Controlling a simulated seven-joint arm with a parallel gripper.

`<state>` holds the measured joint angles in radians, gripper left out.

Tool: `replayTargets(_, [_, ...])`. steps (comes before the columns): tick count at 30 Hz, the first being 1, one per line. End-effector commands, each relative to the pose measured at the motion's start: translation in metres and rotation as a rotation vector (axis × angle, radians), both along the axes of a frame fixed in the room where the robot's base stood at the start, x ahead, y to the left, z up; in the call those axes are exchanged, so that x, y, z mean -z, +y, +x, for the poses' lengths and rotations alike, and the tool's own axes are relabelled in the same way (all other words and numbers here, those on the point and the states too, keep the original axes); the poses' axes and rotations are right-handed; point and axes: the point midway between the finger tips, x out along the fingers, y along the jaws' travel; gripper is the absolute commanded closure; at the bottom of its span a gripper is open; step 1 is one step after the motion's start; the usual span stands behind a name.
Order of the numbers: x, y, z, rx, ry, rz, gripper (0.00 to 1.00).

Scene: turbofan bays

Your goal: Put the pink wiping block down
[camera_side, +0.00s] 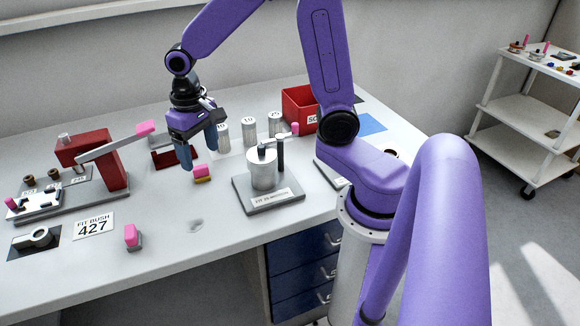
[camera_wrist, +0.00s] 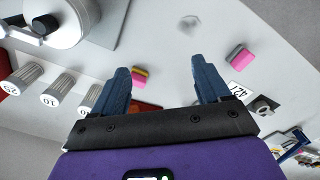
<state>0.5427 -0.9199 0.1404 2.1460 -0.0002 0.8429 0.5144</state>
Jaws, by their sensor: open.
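Two pink-topped blocks rest on the white table; I cannot tell which is the wiping block. One, with a yellow base (camera_side: 203,172), sits just below my gripper (camera_side: 199,157); it also shows in the wrist view (camera_wrist: 140,78), close beside the left finger. The other, with a grey base (camera_side: 131,236), stands nearer the front edge and shows at upper right in the wrist view (camera_wrist: 239,57). My gripper (camera_wrist: 161,68) is open, fingers pointing down, with nothing held between them.
A grey smudge (camera_side: 196,225) marks the table front. A fixture with a metal cylinder (camera_side: 264,170) stands to the right. Several ribbed canisters (camera_side: 248,131) and a red bin (camera_side: 299,108) are behind. A red lever press (camera_side: 105,160) stands left, near a "427" card (camera_side: 93,227).

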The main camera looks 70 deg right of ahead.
Motion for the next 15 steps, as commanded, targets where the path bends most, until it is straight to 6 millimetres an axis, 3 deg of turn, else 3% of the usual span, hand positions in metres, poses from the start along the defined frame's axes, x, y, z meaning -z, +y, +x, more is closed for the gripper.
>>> replayTargets(6, [-0.013, 0.025, -0.067, -0.374, -0.008, 0.002, 0.24])
replayTargets(15, [-0.021, 0.029, -0.159, -0.874, -0.016, 0.003, 0.24])
